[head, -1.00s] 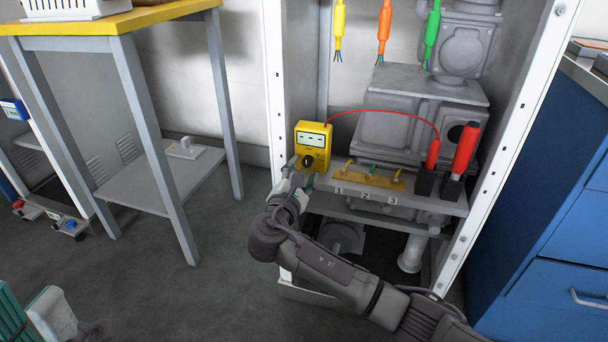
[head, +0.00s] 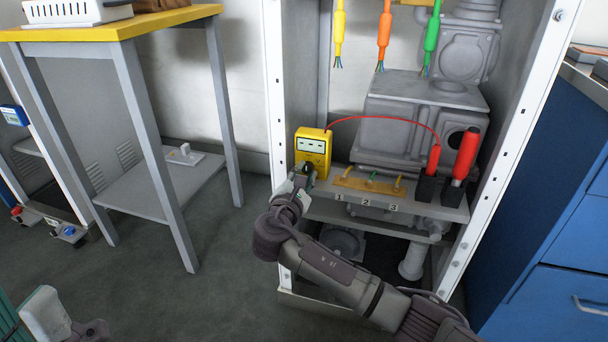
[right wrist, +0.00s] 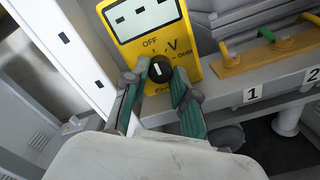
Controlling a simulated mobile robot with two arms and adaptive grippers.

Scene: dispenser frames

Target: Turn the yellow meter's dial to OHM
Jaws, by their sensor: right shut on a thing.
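The yellow meter (head: 312,143) stands upright on the shelf at the left inside the white-framed cabinet. In the right wrist view its face (right wrist: 140,25) shows OFF above the dial, V to the right and OHM at the lower right. The black dial (right wrist: 160,70) has a white mark that points roughly up, towards OFF; its exact angle is hard to tell. My right gripper (head: 304,172) is at the dial, its teal-padded fingers shut on the dial from both sides in the right wrist view (right wrist: 157,82). My left gripper (head: 48,318) shows only partly at the lower left, away from the meter.
A red cable (head: 385,117) runs from the meter to a red plug (head: 433,158). A thicker red plug (head: 465,155) stands beside it. Numbered terminals (head: 368,182) sit right of the meter. Coloured wires hang above. The cabinet's left post (head: 275,100) is close to the meter.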

